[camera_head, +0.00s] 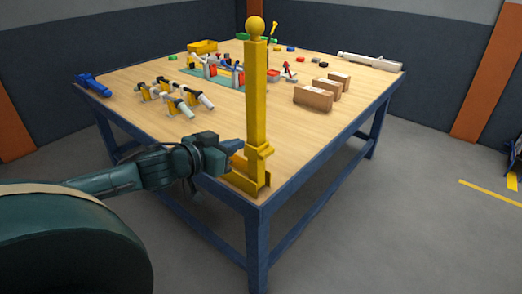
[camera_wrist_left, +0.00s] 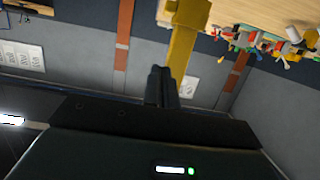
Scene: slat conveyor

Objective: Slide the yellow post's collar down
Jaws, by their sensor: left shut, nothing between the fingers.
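The yellow post (camera_head: 255,95) stands upright at the table's near corner, with a ball on top and a bracket-like foot (camera_head: 248,180). Its collar (camera_head: 262,150), a wider yellow block, sits low on the post just above the foot. My left gripper (camera_head: 238,146) is shut and empty, just left of the post at about the collar's height. Whether it touches the post or collar, I cannot tell. In the left wrist view the closed fingers (camera_wrist_left: 161,85) lie beside the yellow post (camera_wrist_left: 182,50). My right gripper is not in view.
The wooden table (camera_head: 200,120) has a blue frame. White-and-yellow parts (camera_head: 175,98) lie to the left, brown boxes (camera_head: 318,95) to the right. A yellow bin (camera_head: 203,47) and several small coloured blocks stand farther back. The tabletop around the post is mostly clear.

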